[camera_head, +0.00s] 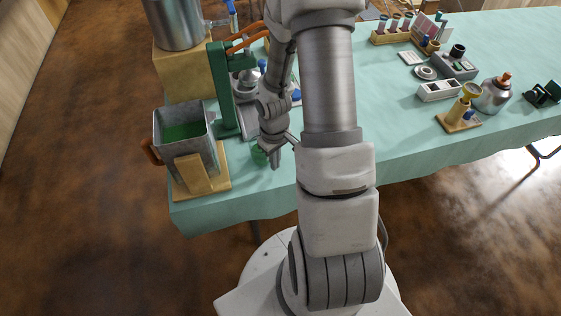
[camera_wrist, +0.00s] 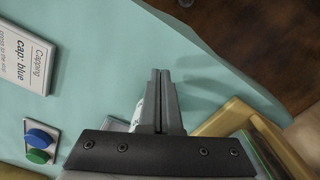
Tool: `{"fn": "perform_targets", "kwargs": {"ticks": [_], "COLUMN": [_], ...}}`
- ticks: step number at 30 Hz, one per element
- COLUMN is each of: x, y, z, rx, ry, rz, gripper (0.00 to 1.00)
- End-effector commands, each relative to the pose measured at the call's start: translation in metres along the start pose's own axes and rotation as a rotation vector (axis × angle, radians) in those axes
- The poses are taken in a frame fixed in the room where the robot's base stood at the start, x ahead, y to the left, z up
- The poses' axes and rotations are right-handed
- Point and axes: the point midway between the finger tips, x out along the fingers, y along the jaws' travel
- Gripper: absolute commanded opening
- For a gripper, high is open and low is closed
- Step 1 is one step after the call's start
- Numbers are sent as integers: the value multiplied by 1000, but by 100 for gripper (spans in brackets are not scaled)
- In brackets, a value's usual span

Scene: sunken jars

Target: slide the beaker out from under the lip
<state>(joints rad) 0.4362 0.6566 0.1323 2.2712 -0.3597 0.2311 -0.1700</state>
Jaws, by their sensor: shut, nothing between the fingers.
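My gripper (camera_head: 275,164) points down over the near left part of the table, its fingers shut and empty. In the wrist view the two fingers (camera_wrist: 160,74) lie side by side over bare cloth. A small green-tinted thing (camera_head: 259,156), perhaps the beaker, sits just left of my gripper in the head view, partly hidden by it. A pale edge with marks (camera_wrist: 137,117) shows just left of the fingers in the wrist view; most of it is hidden behind the gripper. I cannot tell which lip is meant, or whether the fingers touch the green thing.
A grey metal tank (camera_head: 186,136) with green contents stands on a wooden stand (camera_head: 214,180) to the left. A green press frame (camera_head: 221,90) rises behind. A capping card (camera_wrist: 25,58) and blue and green caps (camera_wrist: 38,143) lie nearby. The table edge is close in front.

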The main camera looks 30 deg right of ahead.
Motion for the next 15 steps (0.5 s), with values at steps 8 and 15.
{"fn": "perform_targets", "kwargs": {"ticks": [8, 15], "x": [0, 0], "y": [0, 0], "z": [-16, -16], "rx": [0, 0], "ry": [-1, -1], "rz": [-1, -1], "gripper": [0, 0]}}
